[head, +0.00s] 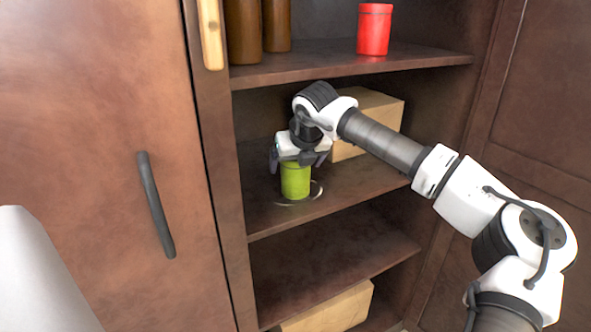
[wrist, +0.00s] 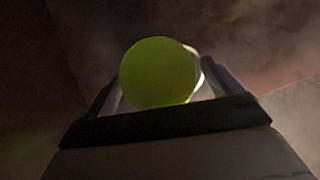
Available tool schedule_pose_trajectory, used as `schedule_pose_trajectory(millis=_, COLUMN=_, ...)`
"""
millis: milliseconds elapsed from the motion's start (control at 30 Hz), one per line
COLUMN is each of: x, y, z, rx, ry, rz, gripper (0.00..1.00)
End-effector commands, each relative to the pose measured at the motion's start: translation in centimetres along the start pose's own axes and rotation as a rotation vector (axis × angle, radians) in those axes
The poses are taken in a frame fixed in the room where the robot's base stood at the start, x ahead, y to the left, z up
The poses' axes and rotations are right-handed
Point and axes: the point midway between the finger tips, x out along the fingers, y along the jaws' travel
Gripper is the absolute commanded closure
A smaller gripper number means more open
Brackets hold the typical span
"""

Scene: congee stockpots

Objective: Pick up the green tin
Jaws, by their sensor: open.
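The green tin (head: 295,182) stands upright on the middle shelf (head: 345,190) of the open cabinet, near the shelf's left front. My gripper (head: 299,162) is directly above it, pointing down, with its fingers open on either side of the tin's top. In the wrist view the round green top of the tin (wrist: 159,73) lies between the two open fingers (wrist: 160,90). I cannot tell whether either finger touches it. The tin's upper rim is partly hidden by my gripper in the head view.
A wooden box (head: 375,110) sits behind my gripper on the same shelf. A red tin (head: 374,30) and brown containers (head: 243,32) stand on the shelf above. Another wooden box (head: 330,312) is at the bottom. A closed door with a dark handle (head: 155,205) is left.

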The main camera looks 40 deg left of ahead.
Motion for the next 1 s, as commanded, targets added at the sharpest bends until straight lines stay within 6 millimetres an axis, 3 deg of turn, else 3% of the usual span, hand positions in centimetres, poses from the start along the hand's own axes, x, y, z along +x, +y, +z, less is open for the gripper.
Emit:
schedule_pose_trajectory(millis=100, x=0.8, y=0.1, z=1.1, rx=0.0, ry=0.002, rz=0.003, gripper=0.09)
schedule_pose_trajectory(millis=433, x=1.8, y=0.0, z=0.9, rx=-0.001, ry=0.001, rz=0.001, gripper=0.09)
schedule_pose_trajectory(millis=867, x=1.8, y=0.0, z=0.9, rx=-0.001, ry=0.0, rz=0.001, gripper=0.64)
schedule_pose_trajectory(millis=1000, x=1.7, y=0.1, z=1.0, rx=-0.001, ry=-0.001, rz=0.001, gripper=0.67)
